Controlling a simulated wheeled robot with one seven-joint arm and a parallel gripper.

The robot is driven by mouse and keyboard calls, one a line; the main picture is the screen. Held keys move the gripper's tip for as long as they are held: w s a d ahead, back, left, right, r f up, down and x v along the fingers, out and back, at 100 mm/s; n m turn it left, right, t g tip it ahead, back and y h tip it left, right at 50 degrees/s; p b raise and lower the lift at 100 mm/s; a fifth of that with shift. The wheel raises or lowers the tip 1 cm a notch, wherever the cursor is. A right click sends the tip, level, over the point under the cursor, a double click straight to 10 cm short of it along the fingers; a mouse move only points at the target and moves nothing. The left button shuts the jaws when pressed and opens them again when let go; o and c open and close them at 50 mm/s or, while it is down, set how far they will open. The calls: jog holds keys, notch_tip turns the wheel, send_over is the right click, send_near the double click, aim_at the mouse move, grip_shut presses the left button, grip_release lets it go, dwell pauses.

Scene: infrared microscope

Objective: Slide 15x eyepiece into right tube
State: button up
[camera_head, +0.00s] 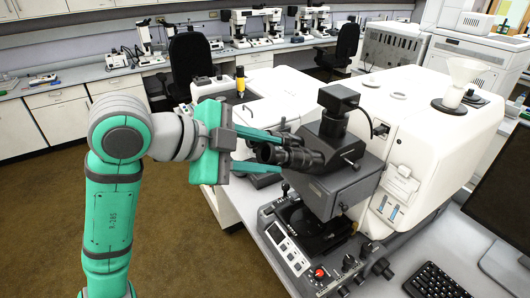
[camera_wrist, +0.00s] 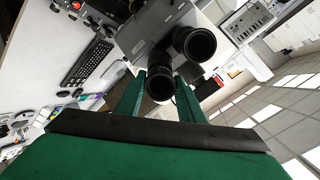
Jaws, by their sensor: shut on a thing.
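The infrared microscope's grey binocular head (camera_head: 345,170) stands on the bench and also shows at the top of the wrist view (camera_wrist: 155,35). My gripper (camera_head: 277,153) reaches in from the left, with one finger above and one below a black eyepiece (camera_head: 266,153). In the wrist view the held eyepiece (camera_wrist: 159,84) sits between my fingertips (camera_wrist: 159,92), its round lens end facing the camera. It lines up with one tube of the head, but I cannot tell how far it is inside. A second black eyepiece (camera_wrist: 195,43) is beside it.
The large white microscope housing (camera_head: 440,130) stands right of the head. The stage (camera_head: 310,225) and control panel (camera_head: 288,248) are below it, with a keyboard (camera_head: 435,283) at lower right. A white unit with a yellow-topped part (camera_head: 240,80) stands behind my gripper. Floor at left is clear.

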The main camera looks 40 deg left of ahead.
jog(key=shift+x, duration=0.75)
jog(key=o, duration=1.5)
jog(key=shift+o, duration=0.2)
jog(key=shift+v, duration=3.45)
